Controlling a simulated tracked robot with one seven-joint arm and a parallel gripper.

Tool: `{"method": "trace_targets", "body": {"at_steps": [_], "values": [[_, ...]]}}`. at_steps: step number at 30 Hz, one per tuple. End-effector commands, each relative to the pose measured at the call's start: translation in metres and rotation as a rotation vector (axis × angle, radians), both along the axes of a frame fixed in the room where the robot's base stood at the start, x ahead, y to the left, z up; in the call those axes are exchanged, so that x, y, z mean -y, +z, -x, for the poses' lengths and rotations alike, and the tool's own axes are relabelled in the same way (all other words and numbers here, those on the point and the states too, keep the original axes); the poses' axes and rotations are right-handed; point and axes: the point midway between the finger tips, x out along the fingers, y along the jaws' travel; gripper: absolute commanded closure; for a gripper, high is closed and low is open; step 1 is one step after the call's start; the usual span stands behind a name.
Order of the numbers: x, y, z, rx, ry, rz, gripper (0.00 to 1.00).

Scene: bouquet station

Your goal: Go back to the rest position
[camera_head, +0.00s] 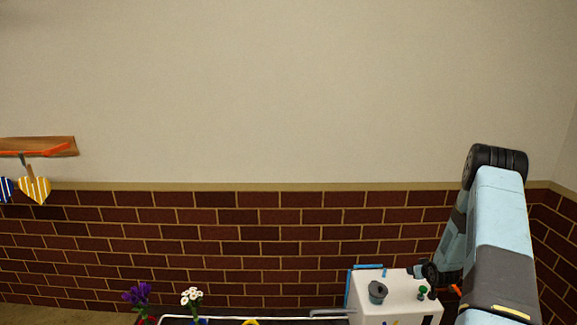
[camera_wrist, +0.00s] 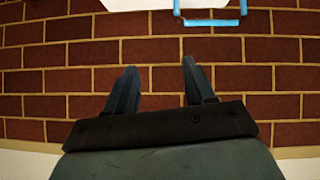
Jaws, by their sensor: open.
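My gripper (camera_wrist: 158,78) is open and empty in the wrist view, its two dark fingers apart in front of the brick wall. In the head view my blue and grey arm stands at the right, bent over at the top, with its lower end near the white cabinet (camera_head: 398,297); the fingers are not clear there. A white surface with a blue handle-like bar (camera_wrist: 212,21) shows at the top of the wrist view, beyond the fingertips.
A dark grey pot-like object (camera_head: 377,291) and a small green item (camera_head: 422,292) are on the cabinet. Purple flowers (camera_head: 137,293) and white flowers (camera_head: 191,296) stand at the bottom left. A wooden shelf (camera_head: 40,147) is on the left wall. The upper wall is clear.

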Motion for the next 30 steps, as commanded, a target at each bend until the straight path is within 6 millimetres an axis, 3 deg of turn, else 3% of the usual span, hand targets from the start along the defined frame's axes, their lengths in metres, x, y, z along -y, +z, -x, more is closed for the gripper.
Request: {"method": "trace_targets", "body": {"at_steps": [1,3,14,23,30], "values": [[-0.003,0.022,-0.005,-0.005,0.000,0.012,0.46],[-0.007,0.047,-0.008,-0.019,-0.004,0.024,0.46],[-0.036,0.172,-0.007,-0.085,-0.034,0.071,0.46],[-0.071,0.269,0.018,-0.133,-0.064,0.089,0.46],[-0.103,0.338,0.051,-0.166,-0.088,0.092,0.46]]}}
